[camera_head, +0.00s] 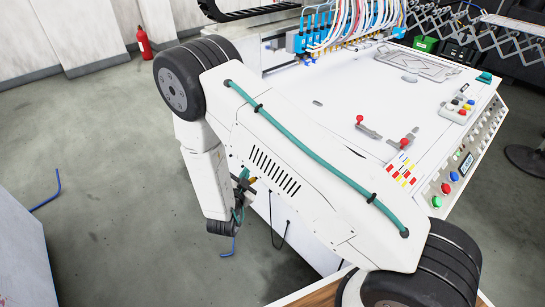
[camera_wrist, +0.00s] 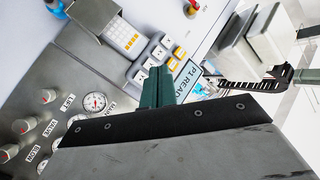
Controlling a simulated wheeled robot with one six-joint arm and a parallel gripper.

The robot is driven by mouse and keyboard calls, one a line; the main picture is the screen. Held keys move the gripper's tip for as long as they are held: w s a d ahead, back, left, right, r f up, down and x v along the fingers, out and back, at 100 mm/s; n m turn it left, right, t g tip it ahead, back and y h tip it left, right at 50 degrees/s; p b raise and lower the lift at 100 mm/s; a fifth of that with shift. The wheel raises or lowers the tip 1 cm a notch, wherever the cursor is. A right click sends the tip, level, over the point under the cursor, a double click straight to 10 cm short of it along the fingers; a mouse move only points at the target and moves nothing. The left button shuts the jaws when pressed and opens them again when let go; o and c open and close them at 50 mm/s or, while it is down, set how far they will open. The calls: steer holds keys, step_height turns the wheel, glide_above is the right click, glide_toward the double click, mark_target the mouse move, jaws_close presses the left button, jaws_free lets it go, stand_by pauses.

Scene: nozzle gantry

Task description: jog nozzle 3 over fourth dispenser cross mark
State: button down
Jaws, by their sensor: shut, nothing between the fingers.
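In the head view a row of blue nozzle blocks (camera_head: 300,42) with many tubes hangs at the back of the white machine bed (camera_head: 400,95). I cannot tell which is nozzle 3, and no dispenser cross mark can be made out. In the wrist view my gripper's teal fingers (camera_wrist: 157,88) are shut and empty. Contact with any key cannot be told. My gripper is not clear in the head view.
A yellow-and-white keypad (camera_wrist: 124,35) is above. In the head view, red-knobbed levers (camera_head: 404,144) stand on the bed. A red extinguisher (camera_head: 144,42) stands at the back left; the left floor is largely open.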

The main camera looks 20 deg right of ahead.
steer(key=w+d, duration=0.2)
steer(key=d, duration=0.6)
steer(key=shift+w, duration=0.3)
steer(key=shift+d, duration=0.2)
stand_by(1.6)
steer(key=shift+w+d, duration=0.15)
steer(key=shift+d, duration=0.15)
